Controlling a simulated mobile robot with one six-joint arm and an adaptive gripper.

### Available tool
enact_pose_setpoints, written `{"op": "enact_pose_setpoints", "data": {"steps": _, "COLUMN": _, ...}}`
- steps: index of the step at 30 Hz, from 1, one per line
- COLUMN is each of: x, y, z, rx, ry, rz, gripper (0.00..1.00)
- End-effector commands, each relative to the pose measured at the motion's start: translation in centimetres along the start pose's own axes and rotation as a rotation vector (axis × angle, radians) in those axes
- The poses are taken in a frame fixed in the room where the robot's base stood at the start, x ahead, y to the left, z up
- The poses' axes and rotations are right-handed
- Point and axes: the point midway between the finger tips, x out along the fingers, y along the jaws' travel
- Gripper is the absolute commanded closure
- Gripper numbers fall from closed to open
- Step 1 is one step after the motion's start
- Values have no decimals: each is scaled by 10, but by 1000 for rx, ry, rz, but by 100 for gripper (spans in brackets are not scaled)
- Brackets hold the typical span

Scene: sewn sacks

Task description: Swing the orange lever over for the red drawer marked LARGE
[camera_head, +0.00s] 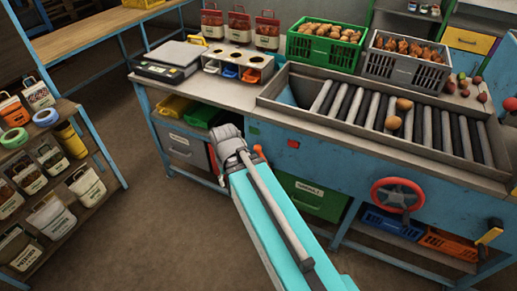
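My arm reaches up from the bottom of the head view. Its grey end with my gripper (231,143) is in front of the left part of the blue sorting bench; the fingers cannot be made out. A small orange-red lever end (259,151) shows just right of my arm's end, close to it. I cannot tell whether they touch. The lever's lower part is hidden. A sliver of red (212,157) shows left of my arm, possibly part of the red drawer. A LARGE label cannot be seen. A green drawer (312,195) with a white label is right of my arm.
The blue bench (340,150) carries a roller tray with potatoes, and a red handwheel (397,195) is on its front. A yellow handle (489,236) sticks out at right. A shelf of sacks (47,160) stands at left. The brown floor between is clear.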

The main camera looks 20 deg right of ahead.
Motion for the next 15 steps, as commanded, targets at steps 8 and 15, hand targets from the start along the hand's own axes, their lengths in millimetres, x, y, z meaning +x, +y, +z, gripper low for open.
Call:
{"op": "enact_pose_setpoints", "data": {"steps": 8, "x": 16, "y": 6, "z": -8, "rx": -50, "ry": 3, "rz": 47, "gripper": 15}}
{"op": "enact_pose_setpoints", "data": {"steps": 15, "x": 52, "y": 21, "z": -28, "rx": -201, "ry": 0, "rz": 185, "gripper": 15}}
